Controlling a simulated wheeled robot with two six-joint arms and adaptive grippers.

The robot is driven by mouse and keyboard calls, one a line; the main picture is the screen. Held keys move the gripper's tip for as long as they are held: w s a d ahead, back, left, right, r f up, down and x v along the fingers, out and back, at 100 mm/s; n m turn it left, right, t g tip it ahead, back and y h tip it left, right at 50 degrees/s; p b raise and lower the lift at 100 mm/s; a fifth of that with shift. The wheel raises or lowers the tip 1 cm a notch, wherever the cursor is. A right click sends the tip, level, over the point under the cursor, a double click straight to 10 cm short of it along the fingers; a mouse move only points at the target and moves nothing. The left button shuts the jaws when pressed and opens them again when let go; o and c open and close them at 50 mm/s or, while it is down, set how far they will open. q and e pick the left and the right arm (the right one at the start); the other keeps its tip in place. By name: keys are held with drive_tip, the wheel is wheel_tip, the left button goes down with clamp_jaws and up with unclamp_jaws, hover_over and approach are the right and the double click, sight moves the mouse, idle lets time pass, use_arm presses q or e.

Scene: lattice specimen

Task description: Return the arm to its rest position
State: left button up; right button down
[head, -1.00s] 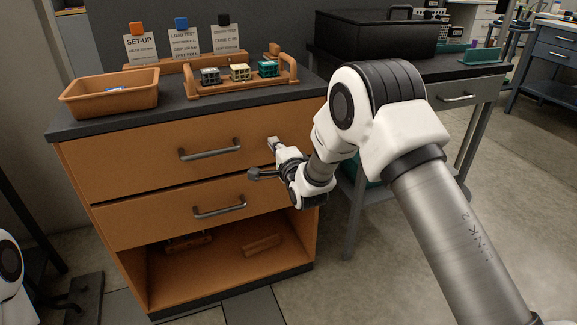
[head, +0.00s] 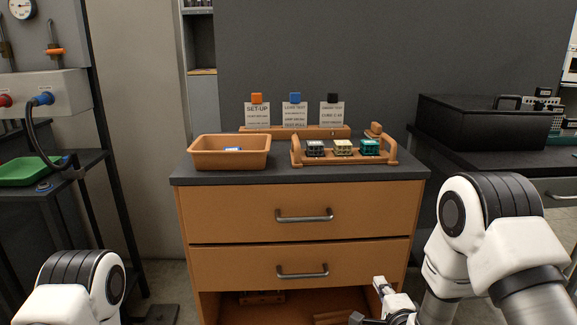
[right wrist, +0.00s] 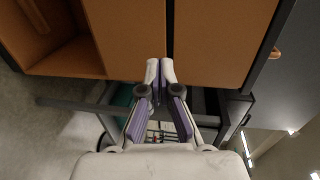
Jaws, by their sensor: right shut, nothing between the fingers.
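My right arm (head: 497,235) comes in at the right of the head view, bent at the elbow and low. My right gripper (head: 381,287) is partly cut off by the bottom edge, in front of the lower right of the orange cabinet (head: 250,228). In the right wrist view the two fingertips (right wrist: 161,71) are close together with nothing between them. The cabinet front (right wrist: 215,35) fills the upper part behind them. Of my left arm (head: 85,285), only an upper part shows at the bottom left; its gripper is out of view.
On the cabinet top stand an orange tray (head: 230,160), a rack (head: 342,160) with three lattice cubes and three sign cards (head: 295,115). A black case (head: 480,120) is on the right bench. A dark shelf with a green tray (head: 30,172) stands left.

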drive_tip(key=s+f+n+g, duration=0.1)
drive_tip(key=s+f+g, duration=0.4)
drive_tip(key=s+f, duration=0.65)
drive_tip(key=s+f+n+g, duration=0.6)
drive_tip(key=s+n, duration=0.2)
drive_tip(key=s, duration=0.5)
drive_tip(key=s+f+n+g, duration=0.55)
drive_tip(key=s+n, duration=0.35)
drive_tip(key=s, duration=0.4)
wheel_tip(320, 180, up, 23)
drive_tip(key=p, duration=2.4)
drive_tip(key=shift+a+r+p, duration=0.15)
drive_tip(key=shift+r+p, duration=0.05)
drive_tip(key=shift+p, duration=0.15)
drive_tip(key=shift+w, duration=0.15)
